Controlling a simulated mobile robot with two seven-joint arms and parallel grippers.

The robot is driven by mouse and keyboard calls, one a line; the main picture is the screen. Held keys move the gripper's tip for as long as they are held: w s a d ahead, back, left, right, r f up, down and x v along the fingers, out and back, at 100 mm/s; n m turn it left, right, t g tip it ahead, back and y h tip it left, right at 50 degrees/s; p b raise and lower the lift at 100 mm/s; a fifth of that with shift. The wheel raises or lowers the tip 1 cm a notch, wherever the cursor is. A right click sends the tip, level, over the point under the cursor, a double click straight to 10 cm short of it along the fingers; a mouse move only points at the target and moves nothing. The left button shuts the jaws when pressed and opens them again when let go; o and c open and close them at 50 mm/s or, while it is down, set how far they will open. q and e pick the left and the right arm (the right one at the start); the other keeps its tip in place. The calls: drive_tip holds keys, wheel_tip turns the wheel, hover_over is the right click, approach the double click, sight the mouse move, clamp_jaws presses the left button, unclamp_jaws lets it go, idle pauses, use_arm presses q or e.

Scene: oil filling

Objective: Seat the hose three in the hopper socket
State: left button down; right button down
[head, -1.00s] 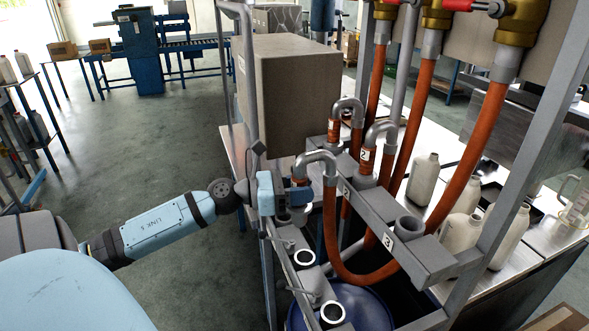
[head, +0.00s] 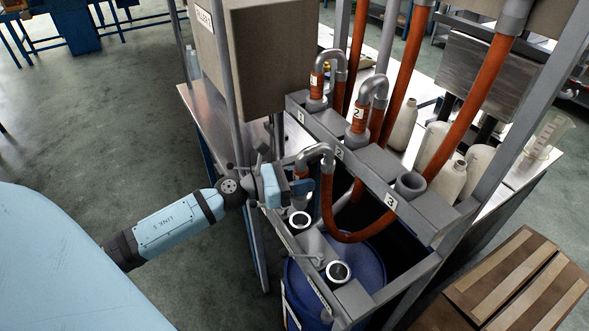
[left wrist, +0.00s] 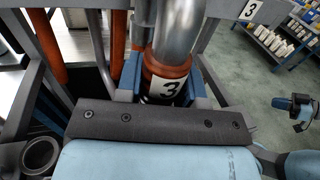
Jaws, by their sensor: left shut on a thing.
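Hose three is an orange hose (head: 345,235) with a grey U-bend (head: 317,150) at its end. My left gripper (head: 301,188) is shut on that end, below the bend, and holds it upright. The left wrist view shows its "3" label (left wrist: 169,87) between the blue jaws. The hose end hangs over the front rail, just behind a pale-rimmed socket (head: 299,220); its lower tip is hidden. Another pale-rimmed socket (head: 338,271) sits nearer. I cannot tell which is the hopper socket. What looks like my right gripper (left wrist: 297,104) is at the left wrist view's right edge, too small to read.
Holder 3 (head: 410,184) on the rear rail is empty. Hoses one (head: 316,86) and two (head: 358,118) stand in their holders. A blue drum (head: 365,265) is below, a grey box (head: 262,60) behind. Pale bottles (head: 452,180) stand to the right.

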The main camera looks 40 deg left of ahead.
sight(302, 205)
use_arm(q)
drive_tip(key=shift+d+f+b, duration=0.1)
drive_tip(key=shift+f+b, duration=1.5)
drive_tip(key=shift+f, duration=0.25)
drive_tip(key=shift+f, duration=0.15)
drive_tip(key=shift+f+b, duration=2.35)
drive_tip(key=shift+b, duration=0.15)
drive_tip(key=c, duration=0.8)
unclamp_jaws()
drive_tip(key=o, duration=0.3)
